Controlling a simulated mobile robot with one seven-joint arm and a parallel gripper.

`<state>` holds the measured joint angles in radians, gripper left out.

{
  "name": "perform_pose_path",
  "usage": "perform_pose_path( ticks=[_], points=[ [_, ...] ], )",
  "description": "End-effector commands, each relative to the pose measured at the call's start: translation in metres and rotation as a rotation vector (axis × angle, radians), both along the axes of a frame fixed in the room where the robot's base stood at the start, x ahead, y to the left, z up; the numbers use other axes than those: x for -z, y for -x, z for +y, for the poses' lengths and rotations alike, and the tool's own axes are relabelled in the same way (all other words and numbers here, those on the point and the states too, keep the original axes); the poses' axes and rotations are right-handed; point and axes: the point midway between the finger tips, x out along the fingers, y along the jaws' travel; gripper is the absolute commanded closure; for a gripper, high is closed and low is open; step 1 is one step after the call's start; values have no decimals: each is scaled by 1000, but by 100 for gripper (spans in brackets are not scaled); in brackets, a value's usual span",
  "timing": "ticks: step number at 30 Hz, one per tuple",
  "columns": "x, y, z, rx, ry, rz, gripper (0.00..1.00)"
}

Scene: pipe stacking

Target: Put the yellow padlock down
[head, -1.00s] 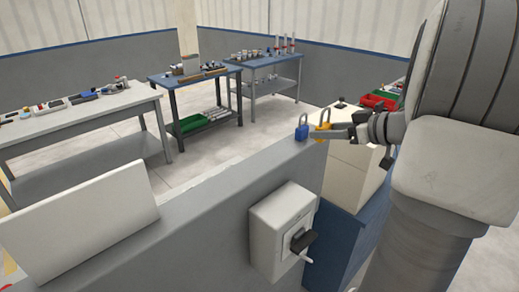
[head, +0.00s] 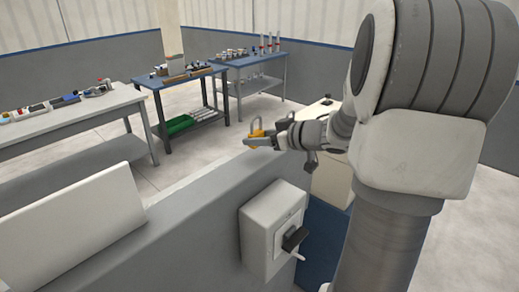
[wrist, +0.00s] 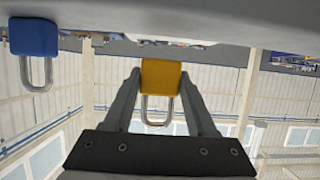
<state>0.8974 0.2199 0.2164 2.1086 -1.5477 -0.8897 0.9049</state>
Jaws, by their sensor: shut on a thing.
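The yellow padlock (head: 257,126) is at the far end of the grey wall top, shackle upward, in the head view. My gripper (head: 251,141) reaches it from the right and is shut on it. In the upside-down wrist view, the yellow padlock (wrist: 161,76) sits between my two fingers (wrist: 160,85), its body near the pale surface and its shackle pointing away. I cannot tell whether it touches that surface. A blue padlock (wrist: 34,40) is to the left in the wrist view, apart from my gripper. I cannot make it out in the head view now.
A grey switch box (head: 272,232) with a black handle is on the wall's near side. A white panel (head: 75,220) stands at the left. The grey wall top (head: 195,195) between them is bare. Workbenches with tools (head: 190,75) stand behind.

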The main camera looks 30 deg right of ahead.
Motion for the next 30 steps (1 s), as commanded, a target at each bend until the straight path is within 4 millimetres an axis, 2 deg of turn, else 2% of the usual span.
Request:
perform_pose_path(
  ticks=[3,6,18,19,23,24,30],
  points=[
    [22,1,-1,3,-5,4,100],
    [31,1,-1,1,-2,2,100],
    [35,1,-1,1,-1,2,100],
    [35,1,-1,1,-1,2,39],
    [35,1,-1,1,0,1,16],
    [35,1,-1,1,0,1,13],
    [35,1,-1,0,-1,1,13]
  ],
)
